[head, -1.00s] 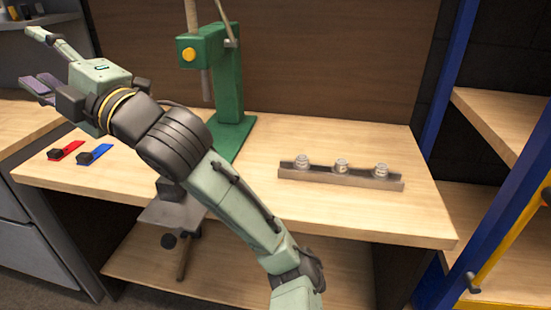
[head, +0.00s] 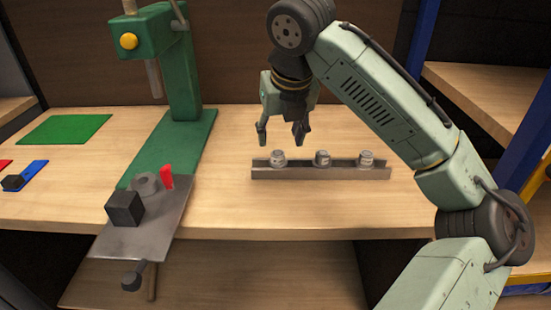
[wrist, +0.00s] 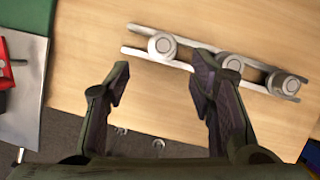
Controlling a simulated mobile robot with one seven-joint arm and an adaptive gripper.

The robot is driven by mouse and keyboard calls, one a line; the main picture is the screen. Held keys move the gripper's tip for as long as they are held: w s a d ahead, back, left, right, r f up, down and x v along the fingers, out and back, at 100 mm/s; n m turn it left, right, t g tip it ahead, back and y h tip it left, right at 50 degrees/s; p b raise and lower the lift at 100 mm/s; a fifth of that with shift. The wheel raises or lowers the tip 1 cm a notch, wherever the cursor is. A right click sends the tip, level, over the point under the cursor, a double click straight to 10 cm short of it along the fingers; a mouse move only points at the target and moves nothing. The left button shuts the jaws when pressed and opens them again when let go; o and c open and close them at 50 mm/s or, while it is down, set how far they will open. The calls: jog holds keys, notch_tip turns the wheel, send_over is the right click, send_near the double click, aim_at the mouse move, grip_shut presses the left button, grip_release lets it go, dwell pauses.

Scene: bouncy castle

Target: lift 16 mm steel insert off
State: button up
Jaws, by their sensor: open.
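Three small silvery steel inserts stand in a row in a grey metal rail on the bench: a left one (head: 278,158), a middle one (head: 322,158) and a right one (head: 366,158). I cannot read their sizes. My gripper (head: 281,140) is open and empty, pointing down, above and near the left insert. In the wrist view the left insert (wrist: 162,46) lies ahead of the open fingers (wrist: 160,85), between their lines and apart from them.
A green press (head: 185,80) stands left, with a metal plate (head: 150,215) bearing a black block (head: 125,208), a grey ring and a red piece. A green mat (head: 64,129) and a blue strip (head: 26,176) lie further left. Bench around the rail (head: 320,173) is clear.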

aim_at(278, 154)
jog(key=x, duration=0.4)
jog(key=p+x, duration=0.1)
jog(key=x, duration=0.3)
jog(key=shift+w+d, duration=0.15)
jog(key=shift+d, duration=0.05)
jog(key=c, duration=1.2)
